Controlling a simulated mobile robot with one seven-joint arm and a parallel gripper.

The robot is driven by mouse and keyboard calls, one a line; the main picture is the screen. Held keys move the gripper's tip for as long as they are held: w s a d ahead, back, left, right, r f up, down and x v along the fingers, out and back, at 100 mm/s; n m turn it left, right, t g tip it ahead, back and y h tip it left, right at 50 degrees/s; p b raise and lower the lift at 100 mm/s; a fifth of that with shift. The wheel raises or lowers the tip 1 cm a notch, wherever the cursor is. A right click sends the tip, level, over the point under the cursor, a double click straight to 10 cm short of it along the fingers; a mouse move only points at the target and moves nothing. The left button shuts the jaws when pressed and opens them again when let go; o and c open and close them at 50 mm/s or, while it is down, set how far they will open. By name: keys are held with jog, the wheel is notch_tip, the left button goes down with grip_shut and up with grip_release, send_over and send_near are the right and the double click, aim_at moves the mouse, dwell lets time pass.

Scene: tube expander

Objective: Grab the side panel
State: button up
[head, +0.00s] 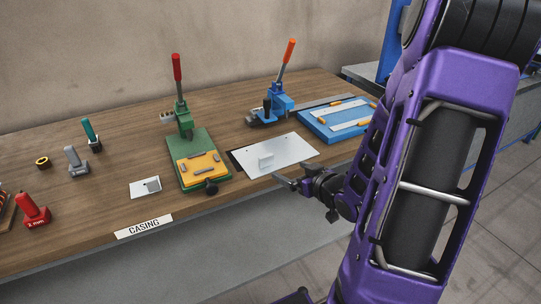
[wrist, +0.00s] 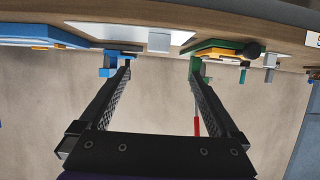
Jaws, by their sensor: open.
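A flat white panel (head: 285,153), which looks like the side panel, lies on the wooden table near its front edge. A small white upright tab or block (head: 266,161) stands on it. In the wrist view the panel (wrist: 120,33) is at the top, with the light tab (wrist: 159,41) between the lines of the fingers. My gripper (head: 284,183) is open and empty, at the table's front edge just in front of the panel, apart from it. In the wrist view the open fingers (wrist: 160,75) have nothing between them. A smaller white plate (head: 145,187) lies farther left.
A green press (head: 190,145) with a yellow plate (head: 202,167) stands left of the panel. A blue press (head: 268,105) stands behind it, and a blue board (head: 338,119) lies to the right. A CASING label (head: 144,227) is on the front edge. Small tools stand farther left.

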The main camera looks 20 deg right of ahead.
aim_at(267, 160)
jog(key=b+x, duration=0.1)
jog(key=x, duration=1.5)
jog(key=shift+w+d+f+b, duration=0.15)
jog(key=shift+w+f+b, duration=0.15)
jog(key=shift+b, duration=0.1)
jog(key=shift+r, duration=0.15)
grip_shut()
